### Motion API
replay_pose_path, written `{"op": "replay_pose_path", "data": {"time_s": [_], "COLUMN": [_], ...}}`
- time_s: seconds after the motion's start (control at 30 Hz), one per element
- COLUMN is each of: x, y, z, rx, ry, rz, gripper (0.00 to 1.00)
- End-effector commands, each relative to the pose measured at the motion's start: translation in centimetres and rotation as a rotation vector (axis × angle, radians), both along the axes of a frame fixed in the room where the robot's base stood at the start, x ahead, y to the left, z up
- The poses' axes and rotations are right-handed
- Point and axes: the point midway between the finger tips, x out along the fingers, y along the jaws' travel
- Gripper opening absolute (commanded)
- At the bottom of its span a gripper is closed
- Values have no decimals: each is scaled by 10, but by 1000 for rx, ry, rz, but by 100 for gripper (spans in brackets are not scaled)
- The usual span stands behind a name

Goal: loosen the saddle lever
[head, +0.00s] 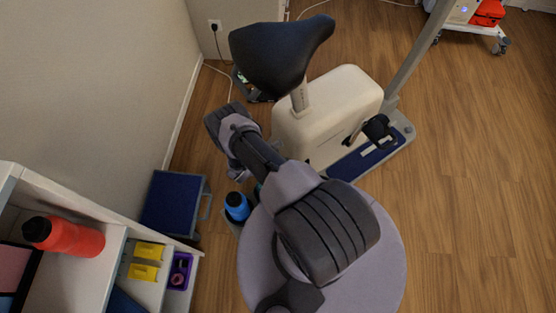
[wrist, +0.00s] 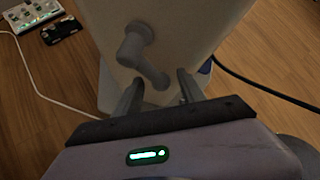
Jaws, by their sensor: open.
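The exercise bike has a black saddle (head: 280,52) on a short post (head: 299,97) above a cream housing (head: 335,105). In the wrist view a grey lever (wrist: 153,72) with a round hub (wrist: 136,42) sits on the housing's pale face; it looks like the saddle lever. It slants down to the right from the hub. My gripper (wrist: 160,91) is open, one finger on each side of the lever's lower end. I cannot tell whether either finger touches it. In the head view the lever is not visible and my fingers cannot be made out.
A shelf (head: 100,250) with a red bottle (head: 68,237) is at lower left. A white cable (wrist: 45,90) and a black cable (wrist: 265,88) flank the bike. Open wood floor lies right.

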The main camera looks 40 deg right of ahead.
Motion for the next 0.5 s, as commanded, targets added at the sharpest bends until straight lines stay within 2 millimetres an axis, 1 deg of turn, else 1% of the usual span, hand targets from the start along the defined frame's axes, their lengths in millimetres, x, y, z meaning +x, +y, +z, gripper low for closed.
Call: {"op": "replay_pose_path", "data": {"time_s": [0.3,0.37,0.5], "x": [0,0,0], "y": [-2,-2,-2], "z": [-2,-2,-2], "rx": [0,0,0], "ry": [0,0,1], "rz": [0,0,-1], "gripper": [47,36,8]}}
